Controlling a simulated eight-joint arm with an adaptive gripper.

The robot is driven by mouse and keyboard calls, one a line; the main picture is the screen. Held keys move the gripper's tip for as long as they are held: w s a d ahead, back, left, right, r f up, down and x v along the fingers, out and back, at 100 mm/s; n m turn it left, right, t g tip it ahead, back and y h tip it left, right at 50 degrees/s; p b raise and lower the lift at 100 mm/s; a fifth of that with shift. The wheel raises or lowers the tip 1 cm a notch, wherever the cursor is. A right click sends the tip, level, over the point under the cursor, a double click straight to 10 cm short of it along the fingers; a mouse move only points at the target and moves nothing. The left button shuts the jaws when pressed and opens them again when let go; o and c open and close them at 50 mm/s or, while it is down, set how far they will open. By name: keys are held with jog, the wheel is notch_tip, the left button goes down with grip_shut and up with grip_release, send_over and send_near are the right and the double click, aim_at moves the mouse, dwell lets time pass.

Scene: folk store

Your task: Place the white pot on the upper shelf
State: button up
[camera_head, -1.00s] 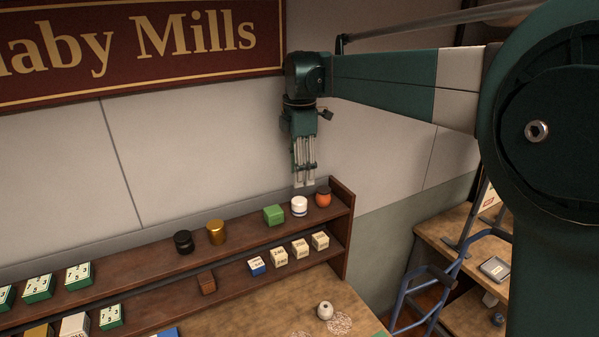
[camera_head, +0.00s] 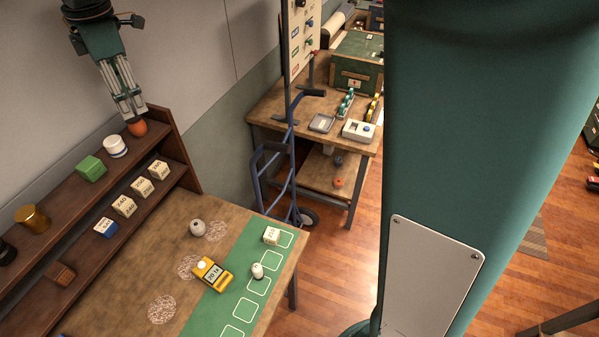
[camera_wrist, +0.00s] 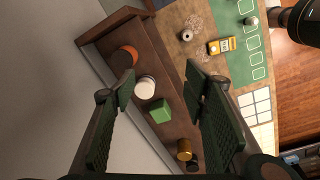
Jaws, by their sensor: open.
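A white lidded pot (camera_head: 115,146) with a dark band stands upright on the upper shelf (camera_head: 60,190), between a green block (camera_head: 91,168) and an orange pot (camera_head: 137,128). A rounder off-white pot (camera_head: 197,228) with a small dark opening stands on the table, below the shelves. My gripper (camera_head: 132,114) hangs fingers down above the right end of the upper shelf, partly in front of the orange pot. In the wrist view my gripper (camera_wrist: 160,82) is open and empty, its fingers spread apart. The shelf's white pot (camera_wrist: 146,89) shows between them, farther off; the off-white pot (camera_wrist: 187,35) is beyond.
Gold (camera_head: 31,217) and black jars stand farther left on the upper shelf. Several numbered blocks (camera_head: 142,187) line the lower shelf. Bare table surrounds the off-white pot.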

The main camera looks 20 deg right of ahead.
jog(key=s+d+m+t, duration=0.1)
jog(key=s+d+m, duration=0.25)
jog(key=d, duration=0.35)
jog(key=s+d+f+m+t, duration=0.1)
jog(key=s+d+m, duration=0.2)
jog(key=s+d, duration=0.35)
jog(key=s+d+m+t, duration=0.1)
jog(key=s+d+m, duration=0.25)
jog(key=d, duration=0.55)
jog(key=s+d+f+m+t, duration=0.3)
jog(key=s+d+f+m, duration=0.8)
jog(key=s+d, duration=0.3)
jog(key=shift+s+f, duration=0.55)
jog(key=shift+s, duration=0.55)
